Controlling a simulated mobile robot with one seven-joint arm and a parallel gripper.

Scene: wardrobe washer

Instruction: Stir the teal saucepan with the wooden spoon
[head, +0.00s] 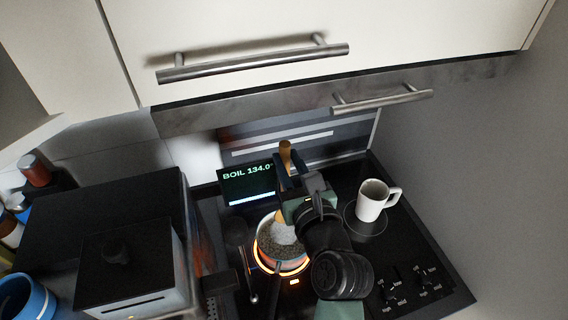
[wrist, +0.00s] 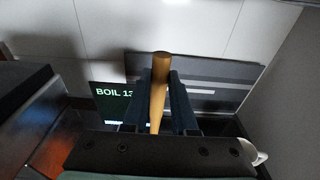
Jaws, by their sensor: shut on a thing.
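The saucepan (head: 284,266) sits on a glowing orange burner in the head view, with greyish-brown, partly pale contents; its teal colour is hard to make out in the glow. The wooden spoon (head: 285,149) stands roughly upright, its handle top above my gripper (head: 290,182). Its pale lower part shows below the gripper, at the pan's opening; its tip is hidden or blends with the contents. In the wrist view, the spoon's handle (wrist: 159,85) is between the two dark fingers of my gripper (wrist: 161,92), which are shut on it. My arm hides the pan's right side.
A white mug (head: 371,201) stands on a dark round burner to the right. A display (head: 248,184) reading "BOIL 134.0" is behind the pan. A dark boxy appliance (head: 130,265) is at the left. Cabinet doors with bar handles (head: 255,64) overhang the back.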

